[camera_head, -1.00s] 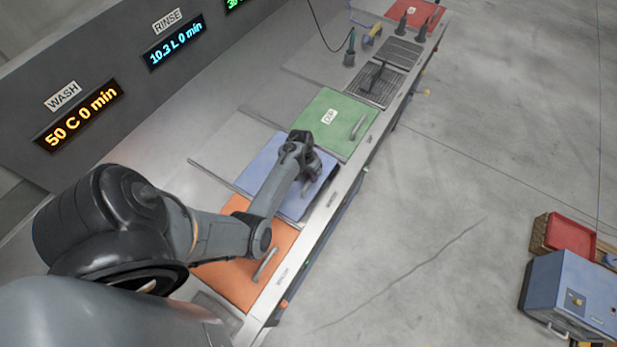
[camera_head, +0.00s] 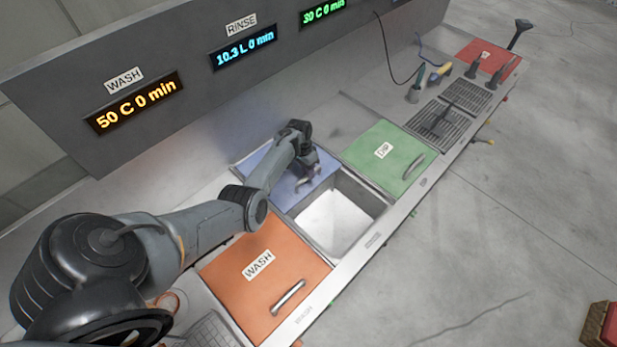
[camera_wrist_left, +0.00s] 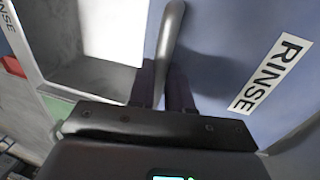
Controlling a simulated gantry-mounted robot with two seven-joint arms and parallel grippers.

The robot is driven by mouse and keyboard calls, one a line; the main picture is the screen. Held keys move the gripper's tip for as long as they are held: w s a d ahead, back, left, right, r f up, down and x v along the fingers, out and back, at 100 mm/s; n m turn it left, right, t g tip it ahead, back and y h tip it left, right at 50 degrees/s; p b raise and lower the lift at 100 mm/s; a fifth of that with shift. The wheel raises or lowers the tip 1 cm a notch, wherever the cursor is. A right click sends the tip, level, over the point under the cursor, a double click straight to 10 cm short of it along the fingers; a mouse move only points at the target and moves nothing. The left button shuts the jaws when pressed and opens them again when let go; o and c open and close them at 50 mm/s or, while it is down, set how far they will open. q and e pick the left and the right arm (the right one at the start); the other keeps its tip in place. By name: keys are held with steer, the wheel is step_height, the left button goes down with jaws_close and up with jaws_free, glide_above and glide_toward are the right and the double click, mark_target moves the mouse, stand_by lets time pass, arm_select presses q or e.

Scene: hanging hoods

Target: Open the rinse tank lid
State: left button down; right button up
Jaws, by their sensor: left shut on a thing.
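The blue rinse tank lid (camera_head: 262,162) is slid back in the head view, with the front part of the rinse tank (camera_head: 338,218) uncovered. In the left wrist view the lid (camera_wrist_left: 225,45) carries a RINSE label (camera_wrist_left: 271,74), and its metal handle (camera_wrist_left: 168,40) runs between my fingers. My left gripper (camera_wrist_left: 162,82) is shut on that handle. In the head view my left gripper (camera_head: 308,178) is at the lid's front edge, partly hidden by my wrist. My right gripper is in neither view.
An orange WASH lid (camera_head: 245,295) is closed at the near left, and a green DIP lid (camera_head: 375,150) is closed on the far side. A dark panel with displays (camera_head: 245,58) stands behind the tanks. Open floor lies to the right.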

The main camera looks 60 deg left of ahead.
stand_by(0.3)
arm_select(q)
steer(key=c, duration=1.1)
jaws_free()
steer(key=shift+o, duration=0.2)
step_height(320, 180, up, 10)
steer(key=a+p, duration=0.1)
steer(key=a, duration=0.1)
steer(key=shift+s+r, duration=0.15)
steer(key=shift+r, duration=0.1)
